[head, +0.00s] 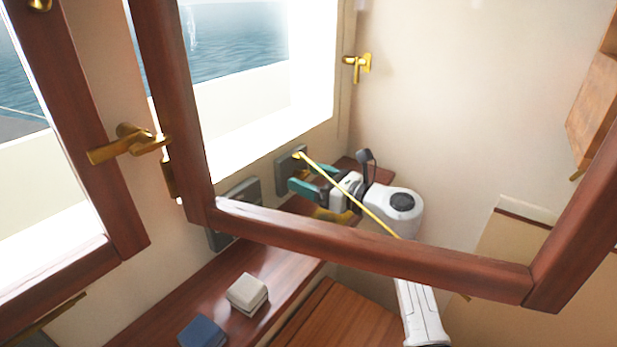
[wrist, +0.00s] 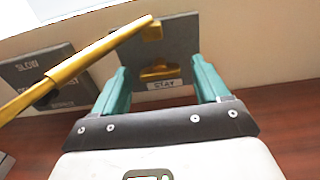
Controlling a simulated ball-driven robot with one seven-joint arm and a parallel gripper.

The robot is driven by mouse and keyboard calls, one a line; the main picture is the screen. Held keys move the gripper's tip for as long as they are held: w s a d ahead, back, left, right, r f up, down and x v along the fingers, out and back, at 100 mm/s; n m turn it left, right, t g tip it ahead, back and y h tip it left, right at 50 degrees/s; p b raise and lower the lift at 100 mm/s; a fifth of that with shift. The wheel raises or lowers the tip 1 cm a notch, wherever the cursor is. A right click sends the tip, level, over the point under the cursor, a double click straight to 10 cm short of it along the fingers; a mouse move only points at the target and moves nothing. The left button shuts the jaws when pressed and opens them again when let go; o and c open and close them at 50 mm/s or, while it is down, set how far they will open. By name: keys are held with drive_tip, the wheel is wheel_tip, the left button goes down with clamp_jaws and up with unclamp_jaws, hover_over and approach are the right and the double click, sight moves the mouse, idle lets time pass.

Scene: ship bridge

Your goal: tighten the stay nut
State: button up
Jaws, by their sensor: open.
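The stay nut (wrist: 160,71) is a brass wing-shaped piece on a grey plate (wrist: 187,37), just above a label reading STAY. My gripper (wrist: 160,66) is open, and in the wrist view its teal fingers stand left and right of the nut, apart from it. I cannot tell how far the fingertips are from the plate. A brass stay rod (wrist: 85,64) slants up from the left to the plate's top. In the head view my gripper (head: 308,179) is at the wall below the window, by the plate (head: 288,158); the nut is hidden there.
The open wooden window frame (head: 370,252) crosses in front of my arm. A second grey plate (wrist: 45,75), its top line reading SLOW, is left of the stay plate. A pale block (head: 247,292) and a blue block (head: 203,333) lie on the wooden ledge (head: 180,304).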

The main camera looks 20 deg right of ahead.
drive_tip(key=shift+w+a, duration=0.2)
drive_tip(key=shift+w, duration=0.1)
drive_tip(key=shift+c, duration=0.2)
drive_tip(key=c, duration=1)
